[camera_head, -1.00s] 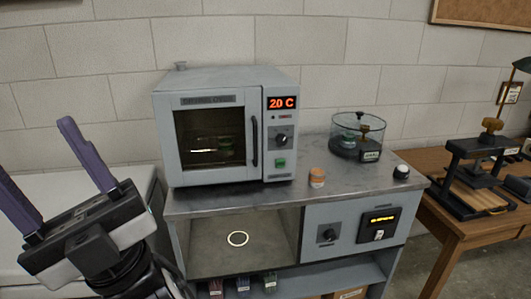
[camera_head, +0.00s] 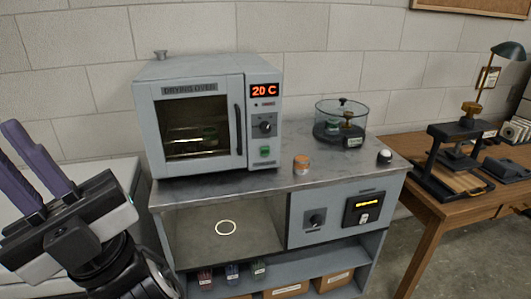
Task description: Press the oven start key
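The grey drying oven (camera_head: 196,116) stands on the bench top with its door closed. Its panel on the right shows a red display (camera_head: 264,91) reading 20 C. Below the display is a black knob (camera_head: 265,127), and below that a green key (camera_head: 265,152). My gripper (camera_head: 38,160) is at the far left, in front of and left of the oven, well apart from the key. Its two purple fingers are spread with nothing between them.
On the bench (camera_head: 300,178) stand an orange-lidded jar (camera_head: 301,165), a glass desiccator (camera_head: 340,122) and a small dark item with a white top (camera_head: 384,157). Below are an open bay (camera_head: 200,240) and a second panel (camera_head: 335,215). A wooden table (camera_head: 450,205) with a press is at right.

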